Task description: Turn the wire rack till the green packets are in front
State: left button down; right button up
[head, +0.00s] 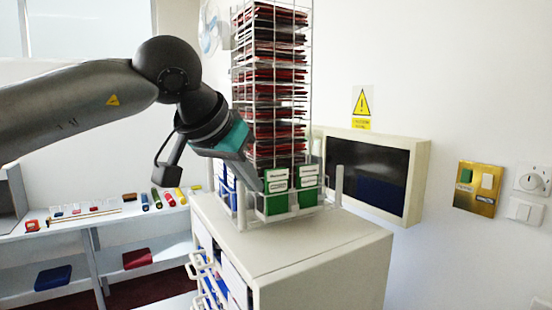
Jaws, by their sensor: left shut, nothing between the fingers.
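The wire rack (310,75) stands upright on a cream cabinet, filled in its upper part with a tall stack of red and dark swatches (276,90). Green packets (277,204) with white labels sit in the low front pockets, facing me. A second green packet (307,196) is to their right. Blue packets (227,178) show on the rack's left side. My left gripper (256,183) is shut and empty, its tips at the left edge of the front green packets. I cannot tell whether it touches the rack. My right gripper is out of view.
The cream cabinet (320,245) has a bare top at the front right and drawers with handles on its left. A dark-screened wall box (420,185) is close behind the rack at right. A shelf (75,225) with small coloured items is at left.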

pick_arm(q)
jog(key=shift+w+a, duration=0.15)
jog(key=shift+a, duration=1)
jog(key=shift+w+a+p, duration=0.2)
jog(key=shift+a, duration=0.3)
jog(key=shift+w+a+p, duration=0.15)
jog(key=shift+a+p, duration=0.05)
jog(key=shift+a, duration=0.3)
jog(key=shift+w+a+p, duration=0.2)
jog(key=shift+w+a, duration=0.05)
jog(key=shift+a, duration=0.3)
jog(key=shift+w+a+p, duration=0.2)
jog(key=shift+w+a, duration=0.05)
jog(key=shift+a, duration=0.25)
